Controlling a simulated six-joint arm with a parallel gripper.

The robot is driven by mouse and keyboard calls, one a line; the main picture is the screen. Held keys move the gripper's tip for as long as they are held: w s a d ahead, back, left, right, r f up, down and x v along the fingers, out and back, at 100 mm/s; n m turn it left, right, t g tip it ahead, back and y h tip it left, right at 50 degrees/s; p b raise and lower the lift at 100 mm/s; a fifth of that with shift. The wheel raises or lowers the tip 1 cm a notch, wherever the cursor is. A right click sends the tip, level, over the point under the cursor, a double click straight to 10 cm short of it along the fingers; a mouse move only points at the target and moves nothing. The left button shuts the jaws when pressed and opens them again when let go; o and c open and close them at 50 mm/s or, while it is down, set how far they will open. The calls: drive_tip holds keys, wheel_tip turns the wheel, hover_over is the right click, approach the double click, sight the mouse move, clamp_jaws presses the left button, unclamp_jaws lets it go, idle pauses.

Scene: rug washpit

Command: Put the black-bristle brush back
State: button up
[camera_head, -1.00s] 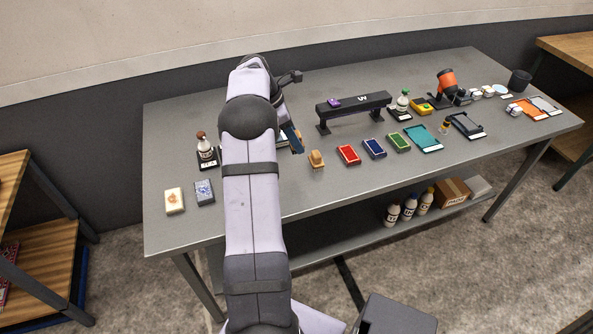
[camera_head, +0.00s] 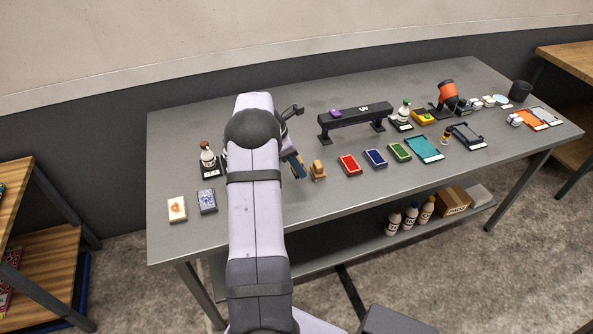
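My arm reaches over the left half of the table, and its forearm hides most of my gripper (camera_head: 292,157). A narrow brown piece with a bluish edge (camera_head: 298,168) shows at the right side of the arm; I cannot tell whether it is held or which brush it is. A small tan wooden block-like brush (camera_head: 318,171) stands on the table just right of it. Its bristle colour is not clear. I cannot make out black bristles anywhere. A black raised stand (camera_head: 355,113) with a white mark is behind, with a small purple item (camera_head: 336,113) on top.
On the grey table (camera_head: 330,200), red (camera_head: 349,165), blue (camera_head: 375,158) and green (camera_head: 400,152) pads line the front right. An orange device (camera_head: 447,95) stands at right. The front edge strip is clear.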

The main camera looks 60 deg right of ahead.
drive_tip(key=shift+f+p, duration=0.55)
drive_tip(key=shift+f, duration=1.3)
drive_tip(key=shift+f, duration=0.15)
drive_tip(key=o, duration=1.1)
drive_tip(key=b+v, duration=0.2)
drive_tip(key=v, duration=1)
drive_tip(key=shift+r+b, duration=0.2)
drive_tip(key=shift+b, duration=0.1)
